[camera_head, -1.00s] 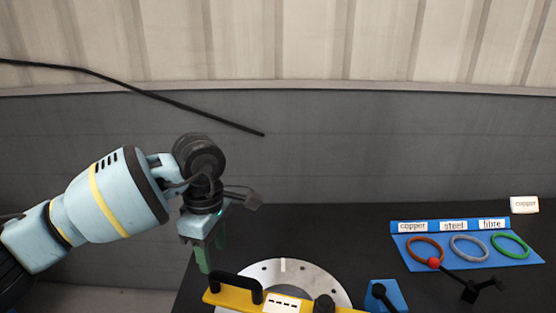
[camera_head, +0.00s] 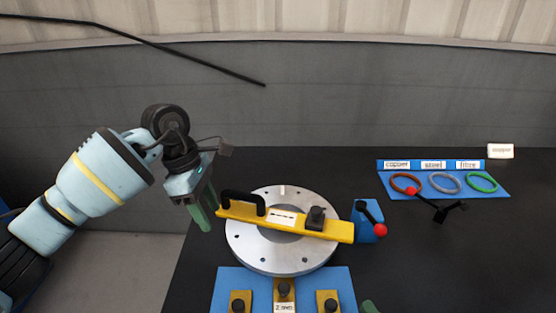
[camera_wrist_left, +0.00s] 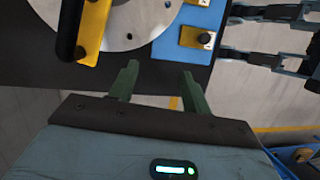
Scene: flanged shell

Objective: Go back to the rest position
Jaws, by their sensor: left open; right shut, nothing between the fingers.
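My left gripper (camera_head: 207,212) is open and empty, just left of the yellow bar's (camera_head: 337,230) handle end. In the left wrist view its two green fingers (camera_wrist_left: 158,78) stand apart with nothing between them, over the table's edge. The bar, with its black handle (camera_head: 242,200), lies across the round metal flange (camera_head: 250,253); bar (camera_wrist_left: 95,35) and handle (camera_wrist_left: 70,30) also show in the wrist view. Of my right gripper, only a green fingertip (camera_head: 369,306) shows at the bottom edge of the head view; the rest is out of frame.
A blue plate (camera_head: 230,285) with yellow clamps sits in front of the flange. A blue block (camera_head: 362,222) with a red-knobbed lever stands to its right. A labelled blue tray (camera_head: 450,190) holds brown, grey and green rings.

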